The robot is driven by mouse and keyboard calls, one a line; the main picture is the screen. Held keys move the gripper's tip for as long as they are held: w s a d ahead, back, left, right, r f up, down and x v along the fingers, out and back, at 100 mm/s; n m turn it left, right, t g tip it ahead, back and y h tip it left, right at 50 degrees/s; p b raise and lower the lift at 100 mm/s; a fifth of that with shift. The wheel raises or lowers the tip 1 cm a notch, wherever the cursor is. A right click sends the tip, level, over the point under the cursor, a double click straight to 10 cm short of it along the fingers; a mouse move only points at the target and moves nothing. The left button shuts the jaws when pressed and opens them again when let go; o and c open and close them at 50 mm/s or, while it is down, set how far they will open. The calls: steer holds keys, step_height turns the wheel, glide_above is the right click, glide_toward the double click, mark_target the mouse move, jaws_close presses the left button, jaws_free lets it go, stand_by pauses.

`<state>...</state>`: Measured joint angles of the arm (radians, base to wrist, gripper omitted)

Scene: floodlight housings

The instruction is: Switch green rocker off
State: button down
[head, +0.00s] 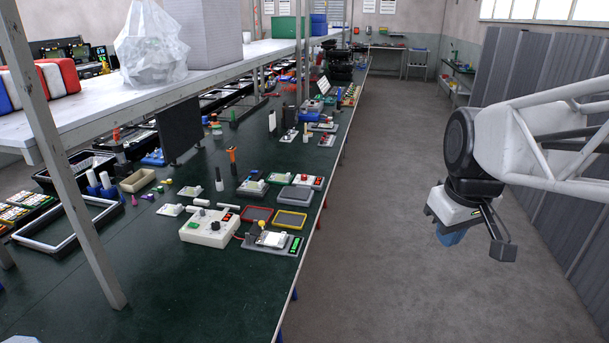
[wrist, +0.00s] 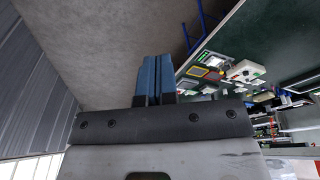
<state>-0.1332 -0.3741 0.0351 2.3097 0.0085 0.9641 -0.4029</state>
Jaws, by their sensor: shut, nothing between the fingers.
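A small green rocker (head: 296,244) shows at the right end of a grey base plate near the front edge of the bench. The plate also carries a white block and a yellow knob. Which way the rocker is tipped is too small to tell. My gripper (head: 452,236) hangs over the floor, well to the right of the bench and apart from everything. Its blue fingers are shut and empty; in the wrist view they (wrist: 156,62) lie side by side.
A cream control box (head: 209,228) with a red switch stands left of the grey plate. Red and yellow framed trays (head: 290,220) lie behind. The dark green bench (head: 200,290) has a shelf (head: 90,112) on metal posts above it. Open floor (head: 390,270) lies between bench and arm.

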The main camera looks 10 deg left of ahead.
steer(key=w+a+r+n, duration=0.2)
steer(key=w+a+n, duration=0.6)
steer(key=w+a, duration=0.85)
steer(key=w+a+f+n+g, duration=0.1)
steer(key=w+a+f+n, duration=0.2)
steer(key=w+a+n, duration=0.85)
steer(key=n+g+y, duration=0.1)
steer(key=n, duration=0.9)
glide_above(190, 224)
steer(key=d, duration=0.2)
step_height(190, 224, down, 21)
steer(key=shift+d, duration=0.1)
steer(key=shift+a+f, duration=0.3)
steer(key=shift+f, duration=2)
steer(key=shift+a+f, duration=0.25)
steer(key=shift+f, duration=2)
steer(key=shift+a+f, duration=0.3)
steer(key=shift+f, duration=2)
steer(key=shift+f, duration=0.1)
